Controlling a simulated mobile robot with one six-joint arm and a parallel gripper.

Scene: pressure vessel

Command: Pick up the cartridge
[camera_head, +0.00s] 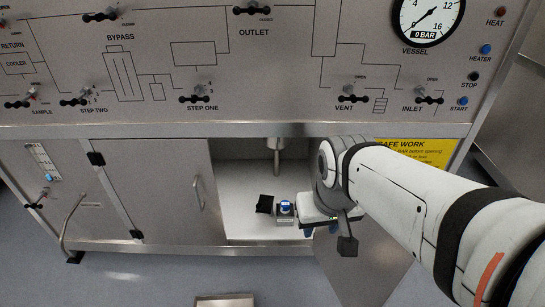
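A small item with a blue top (287,207) stands in or on a small grey block on the white floor of the open cabinet; it may be the cartridge, but it is too small to be sure. My gripper (307,226) is at the cabinet opening, just right of this item. My wrist hides much of the gripper, and its fingers are too small and covered to show whether they are open or shut. I cannot tell whether the gripper touches the item.
A small black object (265,204) lies left of the blue-topped item. A metal pipe fitting (276,150) hangs from above inside the cabinet. The closed left door (160,190) and open right door (365,265) flank the opening. The control panel (220,60) is above. A metal box (225,300) stands at the bottom edge.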

